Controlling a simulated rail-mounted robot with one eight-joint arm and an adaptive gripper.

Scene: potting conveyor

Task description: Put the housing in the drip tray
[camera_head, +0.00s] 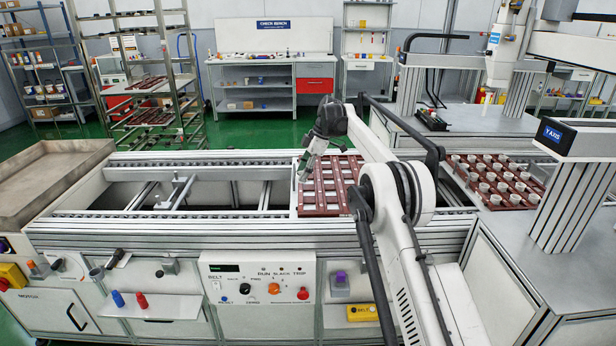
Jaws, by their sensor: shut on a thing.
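My gripper (305,168) points down over the left edge of a red-brown pallet with rows of pale slots on the conveyor. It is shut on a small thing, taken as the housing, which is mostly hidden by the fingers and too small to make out. I cannot tell whether it touches the pallet. A wide, shallow grey-beige tray (88,155), which fits the drip tray, stands at the far left end of the conveyor. Its visible floor looks empty. My gripper is well to its right.
The red-brown pallet (341,210) lies on the conveyor (250,216). A second pallet with several white cups (497,178) is at the right, near the gantry post (567,200). Open conveyor frame lies between my gripper and the left tray. A control panel (258,284) is in front.

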